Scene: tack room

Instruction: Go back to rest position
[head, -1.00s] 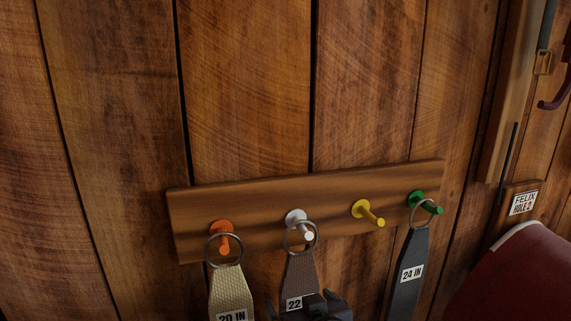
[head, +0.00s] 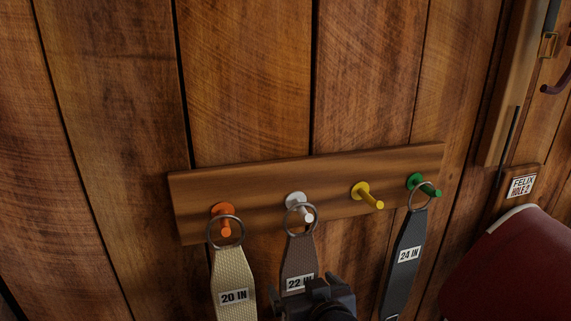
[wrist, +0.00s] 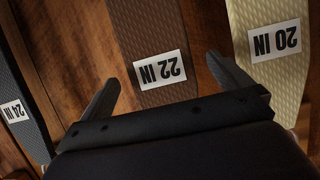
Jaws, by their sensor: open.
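My gripper (head: 322,290) shows at the bottom of the head view, in front of the lower part of the brown 22 IN strap (head: 298,262). In the wrist view its two fingers (wrist: 165,82) are spread apart, with the brown strap (wrist: 150,30) behind the gap between them. Nothing shows between the fingers. The brown strap hangs by its ring from the white peg (head: 297,203). Its lower end is hidden by my gripper.
A cream 20 IN strap (head: 232,275) hangs on the orange peg (head: 222,212). A dark 24 IN strap (head: 406,240) hangs on the green peg (head: 418,182). The yellow peg (head: 364,193) is bare. A dark red padded thing (head: 515,265) stands at right.

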